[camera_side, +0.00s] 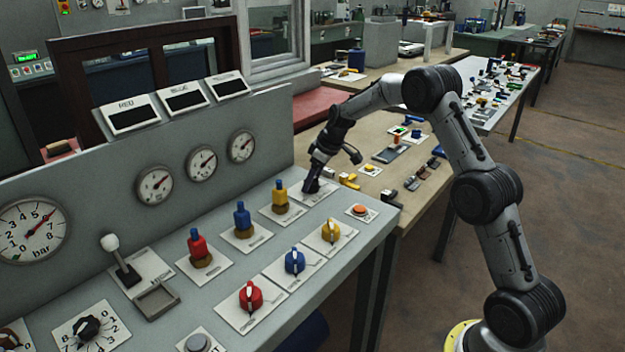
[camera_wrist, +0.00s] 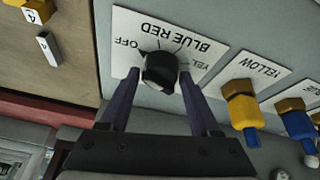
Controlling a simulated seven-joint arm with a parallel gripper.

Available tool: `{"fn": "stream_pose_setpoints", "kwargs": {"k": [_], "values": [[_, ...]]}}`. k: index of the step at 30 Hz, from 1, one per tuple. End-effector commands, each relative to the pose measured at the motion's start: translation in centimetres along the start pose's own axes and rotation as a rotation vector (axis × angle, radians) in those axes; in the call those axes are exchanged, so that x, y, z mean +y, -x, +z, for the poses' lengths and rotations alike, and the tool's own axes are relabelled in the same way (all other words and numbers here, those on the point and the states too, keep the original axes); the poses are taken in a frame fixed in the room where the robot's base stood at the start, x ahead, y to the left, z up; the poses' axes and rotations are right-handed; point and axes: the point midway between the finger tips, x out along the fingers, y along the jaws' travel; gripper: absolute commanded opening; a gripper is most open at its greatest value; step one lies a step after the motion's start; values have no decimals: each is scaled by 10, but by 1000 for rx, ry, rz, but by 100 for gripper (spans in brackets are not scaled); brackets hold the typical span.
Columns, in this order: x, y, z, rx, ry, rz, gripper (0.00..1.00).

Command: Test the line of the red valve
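My gripper (camera_side: 312,187) points down at a selector plate at the right end of the panel. In the wrist view its two fingers (camera_wrist: 160,85) stand on either side of a black selector knob (camera_wrist: 160,72), with slim gaps visible. The plate reads OFF, RED, BLUE and YEL, upside down; the knob's pale mark seems to be on the OFF side. The red valve (camera_side: 251,297) is a red knob with a white stripe on the front row. A red plug-like fitting (camera_side: 197,244) stands on a brass base behind it. The RED display (camera_side: 133,116) is dark.
Blue (camera_side: 295,262) and yellow (camera_side: 330,231) valves share the front row. Blue and yellow fittings stand close to my gripper in the wrist view. A lever (camera_side: 122,262), an orange button (camera_side: 360,211) and a large bar gauge (camera_side: 30,231) are also on the panel.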

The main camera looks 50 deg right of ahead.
Motion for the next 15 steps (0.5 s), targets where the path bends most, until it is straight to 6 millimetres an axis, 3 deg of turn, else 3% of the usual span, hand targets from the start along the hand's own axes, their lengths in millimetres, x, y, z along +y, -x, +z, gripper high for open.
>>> {"fn": "stream_pose_setpoints", "kwargs": {"k": [1,10,15], "values": [[0,0,0,0,0,0,53],[0,0,0,0,0,0,0],[0,1,0,0,-8,4,0]]}}
